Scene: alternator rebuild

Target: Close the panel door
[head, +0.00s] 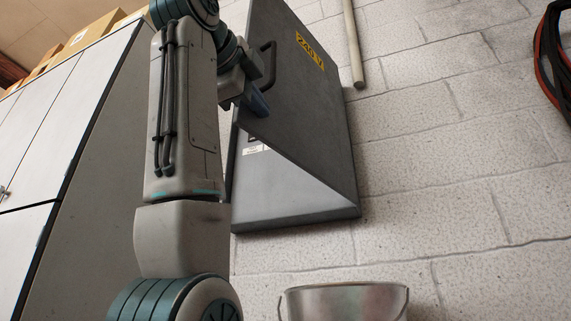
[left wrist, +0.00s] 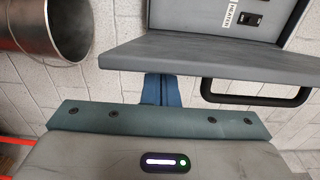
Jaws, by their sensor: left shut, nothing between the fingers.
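The grey panel door (head: 300,105) carries a yellow 240 V label and a black handle (head: 270,65). It stands partly open, with part of the panel box (head: 290,195) showing below it. In the left wrist view, the door (left wrist: 200,58) reaches across the middle, with the handle (left wrist: 255,97) at its right. A switch and a HEATER label show inside the box (left wrist: 235,22). My left gripper (head: 257,103) is shut and empty, its blue fingers (left wrist: 161,88) close to the door edge beside the handle. I cannot tell whether they touch. My right gripper is out of view.
A metal bucket (head: 345,303) stands below the panel and shows in the left wrist view (left wrist: 55,28). A tall grey cabinet (head: 85,160) is at the left, with boxes on top. A pipe (head: 354,45) and a red-black cable coil (head: 553,60) are on the block wall.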

